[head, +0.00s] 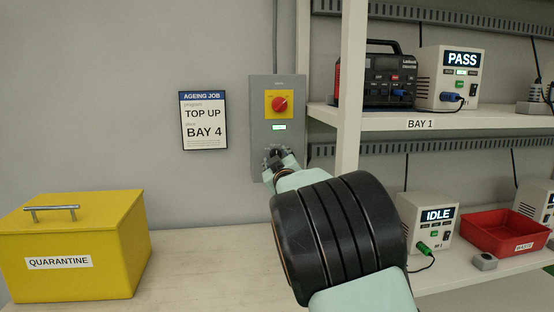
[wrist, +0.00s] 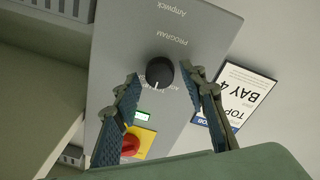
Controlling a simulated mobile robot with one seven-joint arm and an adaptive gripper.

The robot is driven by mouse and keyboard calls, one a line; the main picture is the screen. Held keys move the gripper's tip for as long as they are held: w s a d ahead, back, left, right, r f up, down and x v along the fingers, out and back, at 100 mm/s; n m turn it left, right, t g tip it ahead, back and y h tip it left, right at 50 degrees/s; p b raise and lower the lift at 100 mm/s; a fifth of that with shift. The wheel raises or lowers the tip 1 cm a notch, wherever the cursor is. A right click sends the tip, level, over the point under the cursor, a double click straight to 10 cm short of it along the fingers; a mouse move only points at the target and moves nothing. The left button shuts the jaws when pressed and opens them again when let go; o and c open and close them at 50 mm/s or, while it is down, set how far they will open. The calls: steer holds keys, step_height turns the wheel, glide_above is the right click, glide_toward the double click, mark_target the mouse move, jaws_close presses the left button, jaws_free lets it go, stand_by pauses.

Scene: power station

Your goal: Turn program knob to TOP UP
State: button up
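The black program knob (wrist: 160,72) is on the lower part of a grey wall box (head: 261,130); it has a white pointer mark. In the wrist view the box (wrist: 205,50) appears upside down, with "PROGRAM" printed by the knob. The small position labels are too blurred or covered to read. My gripper (wrist: 162,75) is open, with its two blue-padded fingers on either side of the knob. A gap shows beside each fingertip; I cannot tell how deep they reach. In the head view my gripper (head: 276,158) is at the box's lower part and mostly hides the knob.
A red rotary switch (head: 280,104) on a yellow plate and a small lit display (head: 279,127) sit above the knob. The job card (head: 204,121) reads TOP UP, BAY 4. The shelf post (head: 350,80) stands close right. A yellow QUARANTINE box (head: 75,250) is left.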

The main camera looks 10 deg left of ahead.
stand_by(0.3)
steer(key=v, duration=1.2)
